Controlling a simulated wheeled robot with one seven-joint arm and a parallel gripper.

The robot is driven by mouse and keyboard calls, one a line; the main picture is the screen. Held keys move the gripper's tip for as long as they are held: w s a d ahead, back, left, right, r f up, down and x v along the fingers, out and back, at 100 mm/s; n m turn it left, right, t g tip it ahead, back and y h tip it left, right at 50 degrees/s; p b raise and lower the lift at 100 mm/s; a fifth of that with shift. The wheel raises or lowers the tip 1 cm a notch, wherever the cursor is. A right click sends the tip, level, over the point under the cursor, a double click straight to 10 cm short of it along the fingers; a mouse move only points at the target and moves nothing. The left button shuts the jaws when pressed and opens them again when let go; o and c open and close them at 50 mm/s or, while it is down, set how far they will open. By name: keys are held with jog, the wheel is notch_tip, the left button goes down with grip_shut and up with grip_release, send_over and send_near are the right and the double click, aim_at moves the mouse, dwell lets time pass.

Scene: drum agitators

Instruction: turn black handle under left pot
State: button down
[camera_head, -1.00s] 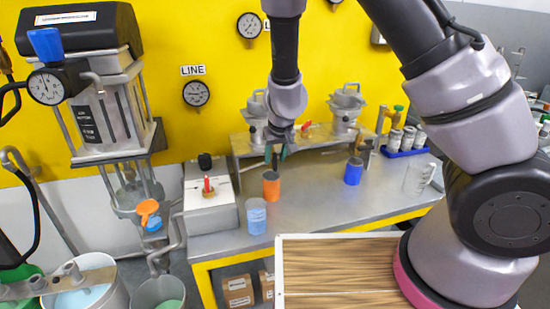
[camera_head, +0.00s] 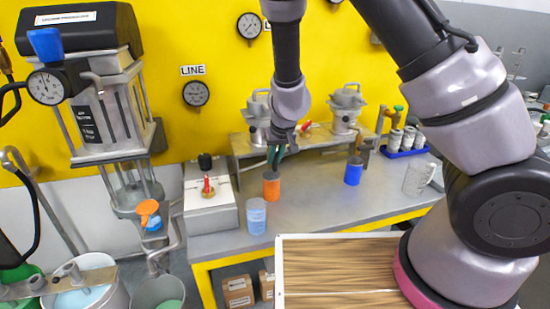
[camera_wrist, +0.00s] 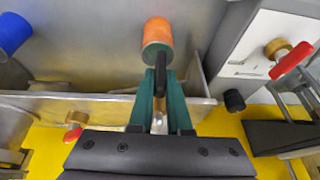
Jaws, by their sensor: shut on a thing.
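The left pot (camera_head: 256,106) is a grey metal vessel on the raised shelf, partly hidden behind my arm. My gripper (camera_head: 276,158) is in front of it, pointing down at the shelf edge. In the wrist view its two teal fingers (camera_wrist: 160,88) are shut on the black handle (camera_wrist: 160,76), which sticks out between their tips. The orange cup (camera_head: 271,185) stands on the bench just below the handle; it also shows in the wrist view (camera_wrist: 158,36). The valve body behind the handle is mostly hidden by my fingers.
A blue cup (camera_head: 353,171) stands to the right under the right pot (camera_head: 345,108). A clear beaker with blue liquid (camera_head: 256,217) is at the bench front. A grey box with a red valve (camera_head: 208,187) stands on the left. A red handle (camera_head: 303,128) is close to my gripper.

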jog(key=shift+w+d+f+m+g+y, duration=0.1)
jog(key=shift+d+f+m+g+y, duration=0.45)
jog(key=shift+y, duration=2.1)
jog(key=shift+w+d+f+m+g+y, duration=0.2)
jog(key=shift+m+y, duration=0.7)
jog(key=shift+y, duration=1.8)
jog(key=shift+s+d+f+m+g+y, duration=0.15)
jog(key=shift+m+g+y, duration=0.45)
jog(key=shift+y, duration=2.05)
jog(key=shift+f+m+t, duration=0.1)
jog(key=shift+m+t, duration=0.15)
jog(key=c, duration=0.9)
grip_release()
jog(key=shift+o, duration=0.2)
jog(key=shift+w, duration=0.1)
